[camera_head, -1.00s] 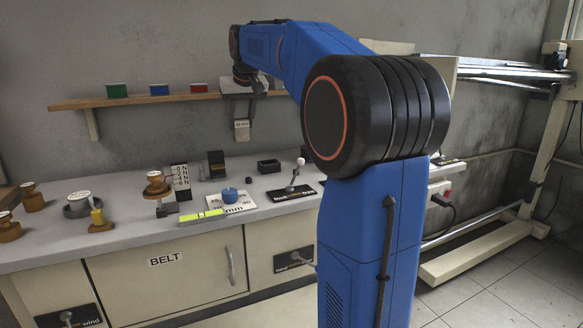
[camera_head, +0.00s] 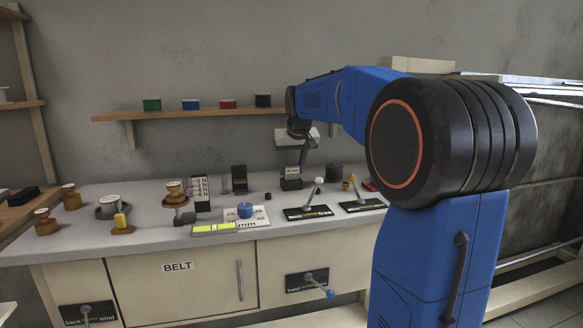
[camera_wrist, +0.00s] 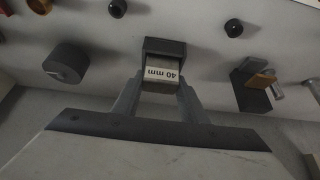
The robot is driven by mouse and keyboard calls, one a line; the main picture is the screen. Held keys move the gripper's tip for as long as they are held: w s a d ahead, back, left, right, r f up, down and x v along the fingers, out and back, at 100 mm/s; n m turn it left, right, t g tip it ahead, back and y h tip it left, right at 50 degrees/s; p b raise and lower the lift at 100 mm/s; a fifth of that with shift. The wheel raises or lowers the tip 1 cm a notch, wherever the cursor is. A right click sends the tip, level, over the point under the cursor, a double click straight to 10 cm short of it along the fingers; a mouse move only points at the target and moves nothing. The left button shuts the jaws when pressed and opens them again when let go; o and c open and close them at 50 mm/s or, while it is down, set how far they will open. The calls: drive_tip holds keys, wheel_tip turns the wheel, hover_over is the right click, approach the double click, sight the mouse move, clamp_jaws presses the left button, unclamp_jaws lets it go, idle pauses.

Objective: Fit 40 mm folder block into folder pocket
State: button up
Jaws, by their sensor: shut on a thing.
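My gripper (camera_wrist: 160,84) is shut on the pale 40 mm folder block (camera_wrist: 163,73), whose label shows between the two fingers in the wrist view. The dark folder pocket (camera_wrist: 165,46) lies right at the block's far end there. In the head view the block (camera_head: 292,171) hangs upright under my gripper (camera_head: 296,150), directly over the dark pocket (camera_head: 291,184) on the bench. The block's lower end meets the pocket's rim in the picture. I cannot tell how far, if at all, it is inside; the pocket's opening is hidden.
Levers on black plates (camera_head: 308,213) stand right of and in front of the pocket. A dark box (camera_head: 334,172) is behind to the right. A white card (camera_head: 262,222) with a blue knob (camera_head: 245,210) lies to the left. A shelf (camera_head: 180,113) with coloured boxes is above.

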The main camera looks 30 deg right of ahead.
drive_tip(key=o, duration=1.2)
drive_tip(key=v, duration=1.2)
drive_tip(key=shift+a, duration=0.1)
drive_tip(key=s+a+f+n, duration=0.1)
drive_tip(key=s+a+f, duration=0.4)
drive_tip(key=s+f, duration=0.5)
drive_tip(key=s+a+f+n+y, duration=0.1)
drive_tip(key=s+a+f, duration=0.5)
drive_tip(key=s+f, duration=0.4)
drive_tip(key=s+a+f+n+g, duration=0.1)
drive_tip(key=s+a+f, duration=0.4)
drive_tip(key=s+f, duration=0.5)
drive_tip(key=s, duration=0.4)
drive_tip(key=shift+a+y, duration=0.3)
drive_tip(key=shift+a, duration=0.1)
